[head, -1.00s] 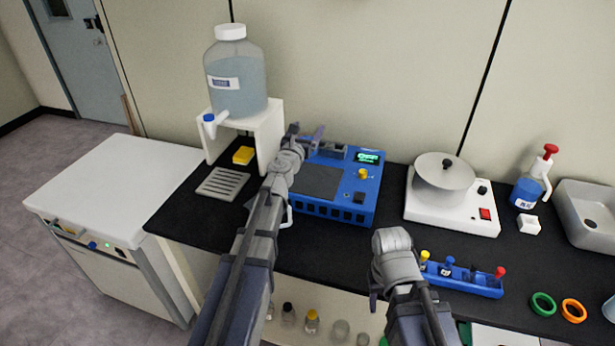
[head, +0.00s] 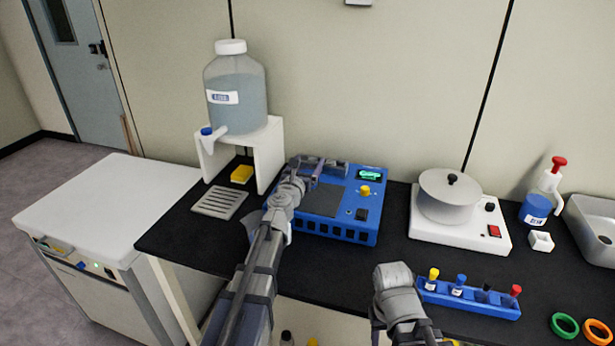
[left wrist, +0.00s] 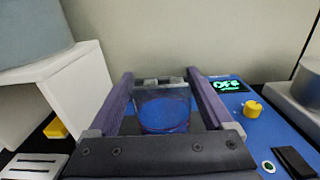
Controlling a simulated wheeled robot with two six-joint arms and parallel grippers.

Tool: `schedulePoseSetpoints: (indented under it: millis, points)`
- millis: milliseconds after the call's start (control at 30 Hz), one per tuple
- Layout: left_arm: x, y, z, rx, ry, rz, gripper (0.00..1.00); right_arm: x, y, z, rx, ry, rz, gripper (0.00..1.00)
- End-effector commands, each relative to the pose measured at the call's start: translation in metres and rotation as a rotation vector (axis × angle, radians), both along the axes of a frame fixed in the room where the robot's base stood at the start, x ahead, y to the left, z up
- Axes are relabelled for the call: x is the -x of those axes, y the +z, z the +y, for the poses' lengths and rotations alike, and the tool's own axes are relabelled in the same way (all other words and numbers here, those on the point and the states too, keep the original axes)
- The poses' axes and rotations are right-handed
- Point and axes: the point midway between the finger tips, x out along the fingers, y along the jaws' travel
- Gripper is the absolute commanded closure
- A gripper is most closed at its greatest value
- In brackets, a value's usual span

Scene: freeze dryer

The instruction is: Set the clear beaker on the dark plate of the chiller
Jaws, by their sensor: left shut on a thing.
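The chiller (head: 352,222) is a blue box with a green-lit display, a yellow knob and a dark plate (head: 322,201) on top. My left gripper (head: 322,172) is over the back part of the chiller, partly covering the plate. In the left wrist view its two purple fingers are shut on the clear beaker (left wrist: 163,108), which is upright with blue showing through it. I cannot tell whether the beaker touches the surface below. In the head view the beaker is hard to make out. My right gripper (head: 377,318) is low in front of the bench; its fingers are mostly hidden.
A white stand (head: 266,155) with a large bottle (head: 236,100) is left of the chiller, near a yellow sponge (head: 242,174) and a slotted grey tray (head: 220,201). A white heating device with a pot (head: 448,198) is at right. A blue rack (head: 468,298) lies in front.

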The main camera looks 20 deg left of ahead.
Motion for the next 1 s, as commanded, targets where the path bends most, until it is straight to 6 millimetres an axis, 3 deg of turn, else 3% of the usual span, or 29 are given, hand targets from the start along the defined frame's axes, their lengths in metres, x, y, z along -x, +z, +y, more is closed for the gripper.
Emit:
schedulePoseSetpoints:
  millis: [233,700,733,833,1000]
  points:
    - [0.000,-0.032,0.000,0.000,0.000,0.000,0.87,0.000,-0.033,0.000,0.000,0.000,0.000,0.50]
    - [0.000,-0.037,0.000,0.000,0.000,0.000,0.87,0.000,-0.037,0.000,0.000,0.000,0.000,0.50]
    - [0.000,-0.036,0.000,0.000,0.000,0.000,0.13,0.000,-0.036,0.000,0.000,0.000,0.000,0.50]
    - [0.000,-0.035,0.000,0.000,0.000,0.000,0.01,0.000,-0.035,0.000,0.000,0.000,0.000,0.50]
    - [0.000,-0.035,0.000,0.000,0.000,0.000,0.00,0.000,-0.035,0.000,0.000,0.000,0.000,0.50]
